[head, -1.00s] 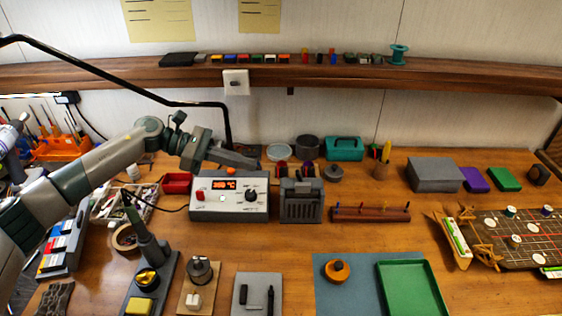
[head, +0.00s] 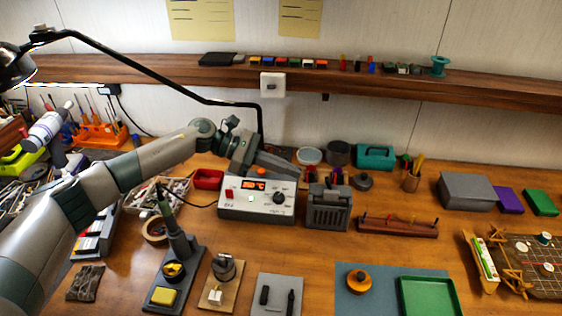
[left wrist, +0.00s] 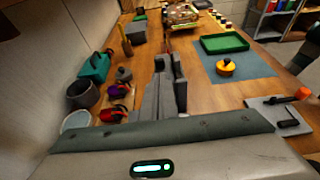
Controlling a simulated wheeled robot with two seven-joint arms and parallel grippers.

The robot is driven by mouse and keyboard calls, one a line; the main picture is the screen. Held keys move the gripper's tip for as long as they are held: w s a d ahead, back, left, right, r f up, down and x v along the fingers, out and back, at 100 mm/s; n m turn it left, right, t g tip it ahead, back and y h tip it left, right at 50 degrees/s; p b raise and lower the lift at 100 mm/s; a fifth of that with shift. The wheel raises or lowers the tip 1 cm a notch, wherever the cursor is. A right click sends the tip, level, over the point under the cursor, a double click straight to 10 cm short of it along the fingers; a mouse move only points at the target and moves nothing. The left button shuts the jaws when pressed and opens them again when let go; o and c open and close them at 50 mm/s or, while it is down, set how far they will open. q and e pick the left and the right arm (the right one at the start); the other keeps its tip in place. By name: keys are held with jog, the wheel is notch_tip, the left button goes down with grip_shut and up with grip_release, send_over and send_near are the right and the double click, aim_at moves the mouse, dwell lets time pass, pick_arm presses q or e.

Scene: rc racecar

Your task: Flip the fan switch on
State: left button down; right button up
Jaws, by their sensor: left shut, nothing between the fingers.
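A white wall plate with a small dark switch (head: 272,85) is on the wall at the shelf edge; I cannot tell whether it is the fan switch. A grey slotted box (head: 328,207), perhaps the fan, stands on the bench right of the white soldering station (head: 257,204). No switch on the box can be made out. My left gripper (head: 298,176) is shut and empty, behind the station's right end and left of the box's top, below the wall plate. Its closed fingers (left wrist: 168,66) point along the bench in the left wrist view. My right gripper is out of view.
A black lamp arm (head: 160,78) arches behind my left arm. A wooden rack (head: 398,226) is right of the slotted box.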

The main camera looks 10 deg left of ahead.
aim_at(310, 186)
pick_arm(q)
jog(key=shift+p+x, duration=1.35)
jog(key=shift+x, duration=1.75)
jog(key=shift+b, duration=0.45)
